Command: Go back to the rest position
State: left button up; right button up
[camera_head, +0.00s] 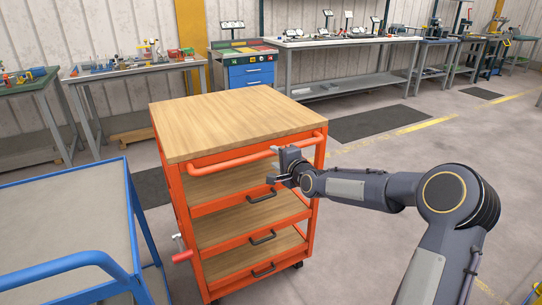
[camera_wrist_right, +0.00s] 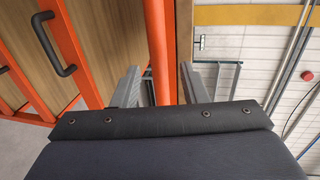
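My right gripper (camera_head: 287,165) is at the front of an orange cart (camera_head: 213,240) with a wooden top (camera_head: 235,122), close to the cart's orange push handle (camera_head: 235,160). In the right wrist view, its two grey fingers (camera_wrist_right: 158,88) stand apart, with an orange bar (camera_wrist_right: 160,45) running between them in the picture. I see small gaps beside the bar; I cannot tell whether a finger touches it. My left gripper is not in view.
A blue-railed cart (camera_head: 65,235) stands at the lower left. Workbenches with tools (camera_head: 340,42) and a blue drawer cabinet (camera_head: 250,75) line the back wall. Dark mats (camera_head: 375,123) lie on the floor. The floor right of the orange cart is open.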

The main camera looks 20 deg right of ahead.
jog(key=shift+v, duration=0.85)
jog(key=s+a+f+n+g+y, duration=0.1)
jog(key=s+a+f+n+g, duration=0.25)
jog(key=s, duration=1.05)
jog(key=s+a+n+g+y, duration=0.1)
jog(key=s+a+n+g, duration=0.45)
jog(key=s, duration=0.85)
jog(key=s+a+f+n+g+y, duration=0.1)
jog(key=s+a+f+n, duration=0.15)
jog(key=s+n, duration=0.75)
jog(key=s+r+m+p, duration=0.1)
jog(key=s+r+p, duration=0.1)
jog(key=r+p, duration=0.6)
jog(key=s+r+m+p, duration=0.2)
jog(key=r+p, duration=0.7)
jog(key=r, duration=0.1)
jog(key=shift+a, duration=0.3)
